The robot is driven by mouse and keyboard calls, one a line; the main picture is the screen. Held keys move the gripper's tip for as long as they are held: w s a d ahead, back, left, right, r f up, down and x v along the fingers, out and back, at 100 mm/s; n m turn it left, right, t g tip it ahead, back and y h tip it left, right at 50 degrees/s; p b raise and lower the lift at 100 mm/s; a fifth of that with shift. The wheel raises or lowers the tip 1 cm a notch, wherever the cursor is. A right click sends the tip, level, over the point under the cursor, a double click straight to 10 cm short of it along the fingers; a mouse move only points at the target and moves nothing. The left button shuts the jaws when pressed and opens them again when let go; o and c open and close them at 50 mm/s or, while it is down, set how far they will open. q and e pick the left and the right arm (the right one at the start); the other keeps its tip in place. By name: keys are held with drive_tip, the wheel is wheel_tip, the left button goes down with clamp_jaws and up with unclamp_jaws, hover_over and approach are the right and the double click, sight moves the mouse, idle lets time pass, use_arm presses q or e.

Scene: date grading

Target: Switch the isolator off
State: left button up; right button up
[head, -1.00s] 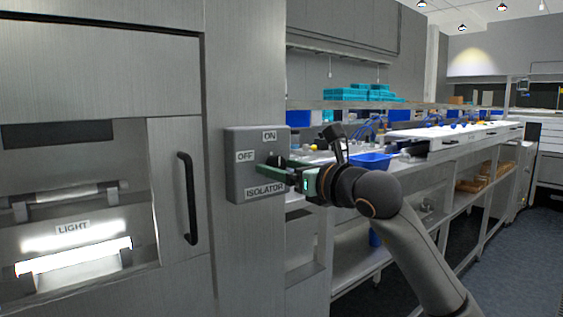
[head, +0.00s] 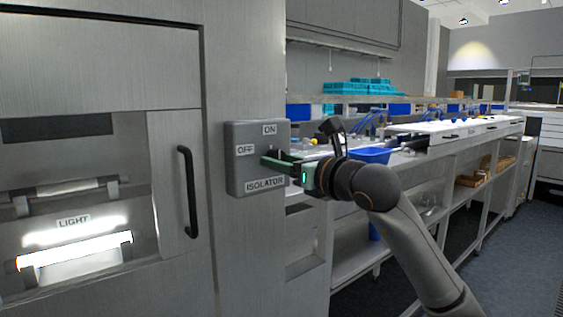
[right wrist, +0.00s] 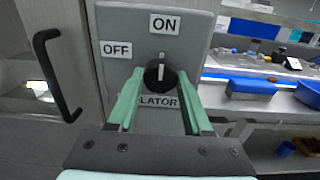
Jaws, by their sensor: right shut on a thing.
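The isolator (head: 240,177) is a grey box on the cabinet face, labelled ON at its top, OFF at its left and ISOLATOR below. In the right wrist view its front plate (right wrist: 120,25) carries a round black knob (right wrist: 160,75) with a white mark that stands upright, towards ON. My right gripper (head: 270,159) reaches the box from the right. In the right wrist view its green fingers (right wrist: 160,88) lie on both sides of the knob, shut on it. In the head view the fingers partly hide the knob. My left gripper is out of view.
A cabinet door with a black handle (head: 188,192) and a lit LIGHT panel (head: 73,221) are left of the isolator. A bench with a blue tray (head: 370,155) runs back at the right, close behind my right arm. The floor at far right is clear.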

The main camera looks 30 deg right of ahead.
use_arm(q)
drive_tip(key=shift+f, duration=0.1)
use_arm(e)
drive_tip(key=shift+n, duration=0.3)
clamp_jaws()
use_arm(q)
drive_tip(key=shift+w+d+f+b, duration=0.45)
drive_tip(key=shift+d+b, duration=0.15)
drive_tip(key=shift+b, duration=0.5)
use_arm(e)
drive_tip(key=shift+d+n, duration=0.1)
drive_tip(key=shift+n, duration=6.5)
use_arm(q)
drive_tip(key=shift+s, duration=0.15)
use_arm(e)
drive_tip(key=shift+n, duration=0.3)
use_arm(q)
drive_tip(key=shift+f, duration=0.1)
use_arm(e)
drive_tip(key=o, duration=1.2)
unclamp_jaws()
drive_tip(key=shift+o, duration=0.2)
